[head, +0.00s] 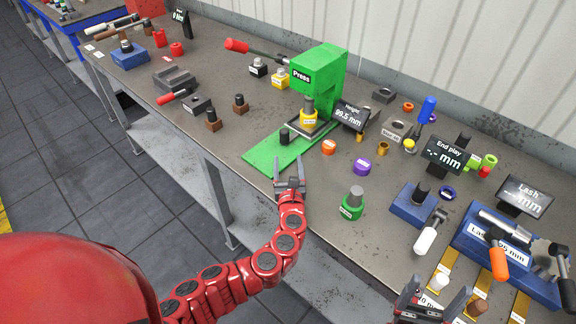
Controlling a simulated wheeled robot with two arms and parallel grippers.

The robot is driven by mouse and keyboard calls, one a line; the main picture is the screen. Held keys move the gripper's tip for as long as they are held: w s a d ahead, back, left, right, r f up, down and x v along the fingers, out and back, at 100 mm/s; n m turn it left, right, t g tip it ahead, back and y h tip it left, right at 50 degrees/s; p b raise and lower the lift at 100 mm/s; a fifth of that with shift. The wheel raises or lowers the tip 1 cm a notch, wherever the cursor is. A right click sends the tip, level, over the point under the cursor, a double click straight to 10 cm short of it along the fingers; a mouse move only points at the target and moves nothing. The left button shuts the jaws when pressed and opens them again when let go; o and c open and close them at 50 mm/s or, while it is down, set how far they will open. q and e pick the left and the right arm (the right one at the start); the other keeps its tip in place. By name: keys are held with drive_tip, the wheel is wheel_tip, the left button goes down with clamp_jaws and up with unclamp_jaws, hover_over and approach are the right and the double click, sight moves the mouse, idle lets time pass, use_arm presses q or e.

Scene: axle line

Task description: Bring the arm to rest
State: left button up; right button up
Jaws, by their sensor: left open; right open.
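My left gripper (290,169) is at the front edge of the bench, at the near end of the green press plate (262,156). Its fingers are apart, with nothing between them. Its red arm comes in from the lower left. My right gripper (436,293) is at the bottom edge of the picture, over the near right part of the bench, beside the yellow strips. Its fingers are apart; a small white-labelled piece (430,299) shows between or behind them, and I cannot tell whether they touch. Most of the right arm is out of the picture.
The green press (318,75) with its red-knobbed lever stands behind the plate. A blue end play stand (415,205) and a blue lash fixture (507,260) crowd the right. Grey floor (130,190) is open at left.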

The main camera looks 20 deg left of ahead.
use_arm(q)
drive_tip(key=shift+s+d, duration=0.1)
drive_tip(key=shift+s, duration=0.15)
idle(0.3)
